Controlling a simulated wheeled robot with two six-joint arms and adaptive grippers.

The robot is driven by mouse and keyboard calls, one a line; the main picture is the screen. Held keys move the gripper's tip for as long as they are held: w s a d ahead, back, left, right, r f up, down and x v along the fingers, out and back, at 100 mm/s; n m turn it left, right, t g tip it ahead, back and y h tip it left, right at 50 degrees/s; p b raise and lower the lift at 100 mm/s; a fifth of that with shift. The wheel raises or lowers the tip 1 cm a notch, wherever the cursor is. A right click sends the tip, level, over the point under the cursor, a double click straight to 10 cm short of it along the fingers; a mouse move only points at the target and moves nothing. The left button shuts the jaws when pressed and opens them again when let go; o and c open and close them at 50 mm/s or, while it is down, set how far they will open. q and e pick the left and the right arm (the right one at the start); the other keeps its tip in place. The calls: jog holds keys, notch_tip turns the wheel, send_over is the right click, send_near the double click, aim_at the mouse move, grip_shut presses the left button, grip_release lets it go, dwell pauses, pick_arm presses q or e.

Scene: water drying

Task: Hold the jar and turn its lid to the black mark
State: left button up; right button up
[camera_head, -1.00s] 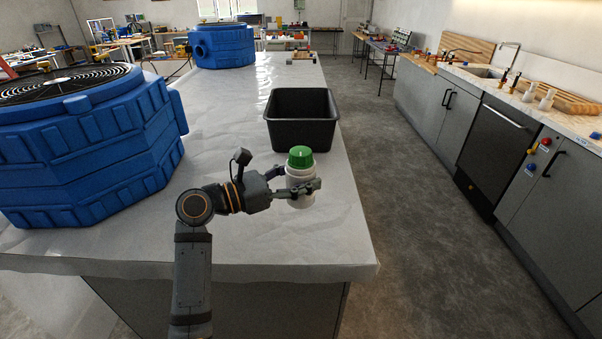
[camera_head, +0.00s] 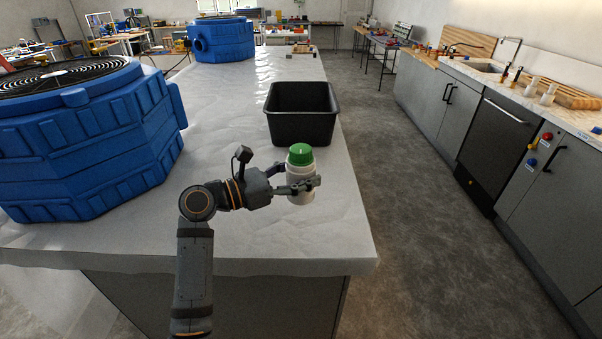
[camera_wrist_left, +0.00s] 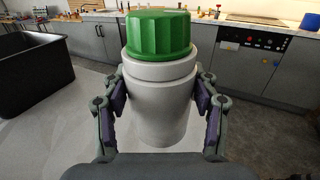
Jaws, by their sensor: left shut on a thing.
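A white jar (camera_head: 300,171) with a green ribbed lid (camera_head: 300,154) stands upright near the right edge of the covered worktable. My left gripper (camera_head: 301,187) is shut on the jar's body, below the lid. In the left wrist view the jar (camera_wrist_left: 160,108) sits between both finger pads (camera_wrist_left: 160,100), with the green lid (camera_wrist_left: 158,35) clear above them. No black mark is visible on the sides facing the cameras. My right gripper is not in view.
A black open bin (camera_head: 302,128) stands on the worktable (camera_head: 230,268) just behind the jar. A large blue fan unit (camera_head: 85,140) fills the left side. The tabletop in front of the jar is clear. A grey counter (camera_head: 545,170) runs along the right, across an aisle.

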pick_arm(q)
jog(key=shift+w+f+b, duration=0.45)
jog(key=shift+w+f, duration=0.85)
jog(key=shift+w, duration=0.2)
jog(key=shift+w+f+b, duration=1.5)
jog(key=shift+w+f, duration=0.85)
jog(key=shift+w, duration=0.25)
jog(key=shift+w+f+b, duration=1.1)
jog(key=shift+w+b, duration=0.1)
jog(key=shift+w, duration=0.2)
